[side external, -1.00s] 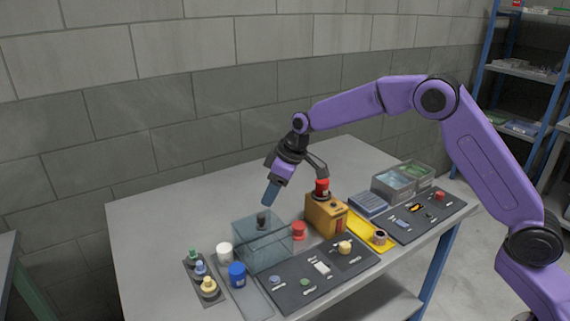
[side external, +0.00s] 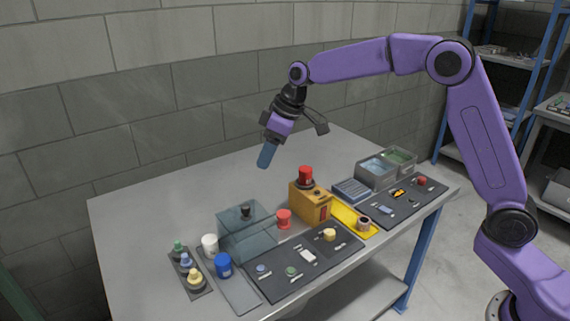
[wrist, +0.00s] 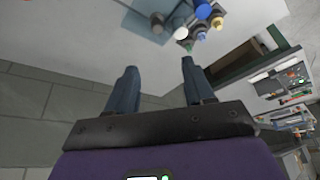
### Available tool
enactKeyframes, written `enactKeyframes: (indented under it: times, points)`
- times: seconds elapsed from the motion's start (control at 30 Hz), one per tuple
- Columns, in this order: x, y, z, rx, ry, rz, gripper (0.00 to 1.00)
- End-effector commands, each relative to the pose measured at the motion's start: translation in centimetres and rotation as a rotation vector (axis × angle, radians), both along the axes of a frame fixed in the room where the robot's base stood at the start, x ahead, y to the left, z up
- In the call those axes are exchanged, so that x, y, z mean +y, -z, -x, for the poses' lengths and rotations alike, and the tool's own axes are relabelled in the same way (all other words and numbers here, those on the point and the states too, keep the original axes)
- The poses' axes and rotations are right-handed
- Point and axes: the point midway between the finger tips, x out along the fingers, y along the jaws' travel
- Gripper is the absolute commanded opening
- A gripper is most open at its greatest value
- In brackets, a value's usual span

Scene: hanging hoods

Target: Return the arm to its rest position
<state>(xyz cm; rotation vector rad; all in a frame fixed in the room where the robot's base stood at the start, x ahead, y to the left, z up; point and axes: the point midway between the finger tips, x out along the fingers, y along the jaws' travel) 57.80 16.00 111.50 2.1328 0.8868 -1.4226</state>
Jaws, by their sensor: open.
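My gripper (side external: 266,156) hangs in the air above the table, pointing down and slightly left, above and behind the clear hood. In the wrist view my gripper (wrist: 158,72) has its two blue fingers spread apart with nothing between them. My purple arm is bent, with its elbow high at the right. The clear box-like hood (side external: 235,240) stands on the table below the gripper, with a dark knob (side external: 245,211) on top. Gripper and hood are apart.
The table (side external: 150,205) holds an orange box with a red top (side external: 310,203), a red spool-like piece (side external: 284,219), white and blue jars (side external: 223,265), several small bottles, dark mats (side external: 300,262) and grey bins (side external: 377,172). A brick wall stands behind. The table's back left is clear.

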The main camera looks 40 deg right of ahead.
Motion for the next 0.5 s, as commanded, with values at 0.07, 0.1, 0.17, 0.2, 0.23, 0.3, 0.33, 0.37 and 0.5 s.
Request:
enactKeyframes:
  times: [0.07,0.1,0.17,0.2,0.23,0.3,0.33,0.37,0.5]
  points:
    - [0.0,0.0,0.0,0.000,0.000,0.000,0.53]
    - [0.0,0.0,0.1,0.000,-0.001,0.000,0.53]
    - [0.2,0.0,0.6,0.005,-0.005,0.002,0.53]
    - [0.4,-0.1,1.3,0.010,-0.011,0.004,0.53]
    - [0.6,-0.2,1.9,0.015,-0.017,0.006,0.53]
    - [1.1,-0.3,4.1,0.031,-0.034,0.016,0.53]
    - [1.3,-0.4,5.4,0.041,-0.043,0.021,0.53]
    - [1.5,-0.4,6.7,0.051,-0.053,0.026,0.53]
    - [1.8,-0.5,13.5,0.097,-0.100,0.060,0.53]
